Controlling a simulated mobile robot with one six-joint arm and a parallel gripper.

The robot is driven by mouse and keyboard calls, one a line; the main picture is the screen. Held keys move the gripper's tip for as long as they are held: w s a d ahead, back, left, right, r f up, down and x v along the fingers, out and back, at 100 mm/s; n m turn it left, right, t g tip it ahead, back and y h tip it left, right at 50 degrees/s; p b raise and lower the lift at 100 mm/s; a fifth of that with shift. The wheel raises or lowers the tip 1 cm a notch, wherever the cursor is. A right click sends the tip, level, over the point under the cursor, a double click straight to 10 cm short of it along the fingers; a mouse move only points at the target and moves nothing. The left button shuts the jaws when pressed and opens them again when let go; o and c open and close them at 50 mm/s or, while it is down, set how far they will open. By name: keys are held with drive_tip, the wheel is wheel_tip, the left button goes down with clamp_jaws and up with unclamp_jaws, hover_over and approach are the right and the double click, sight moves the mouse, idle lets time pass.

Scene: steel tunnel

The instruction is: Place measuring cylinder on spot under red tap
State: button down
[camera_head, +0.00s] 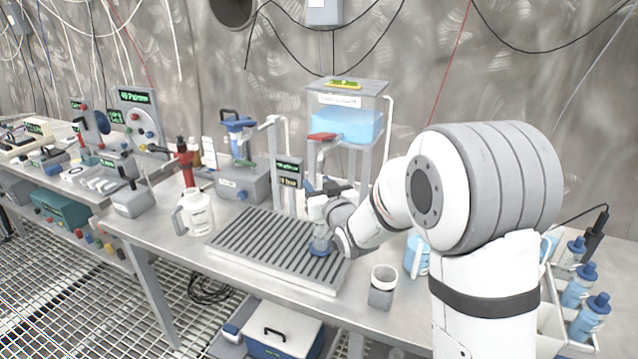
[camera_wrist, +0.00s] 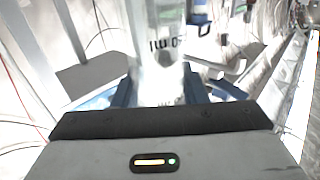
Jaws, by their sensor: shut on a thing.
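The measuring cylinder (camera_head: 320,244) is clear with a blue base, and looks upright at the right part of the slatted grey drain tray (camera_head: 262,240). I cannot tell whether its base touches the slats. My gripper (camera_head: 322,222) is shut on it and hides part of it. In the wrist view, the clear cylinder (camera_wrist: 160,45) with dark printed markings stands between my blue fingers (camera_wrist: 160,88). A red tap handle (camera_head: 323,137) sits at the front of the blue water tank (camera_head: 347,124), above and behind the tray. The spot under it is partly hidden by my arm.
A white jug (camera_head: 194,213) stands left of the tray. A small grey-white cup (camera_head: 382,286) and a blue mug (camera_head: 417,256) stand to the right. Blue-capped bottles (camera_head: 578,287) stand at the far right. A post with a green display (camera_head: 289,172) rises behind the tray.

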drive_tip(key=shift+w+a+f+b, duration=0.1)
drive_tip(key=shift+a+f+b, duration=0.05)
drive_tip(key=shift+f+b, duration=0.15)
drive_tip(key=c, duration=0.9)
unclamp_jaws()
drive_tip(key=shift+o, duration=0.2)
drive_tip(key=shift+r, duration=0.15)
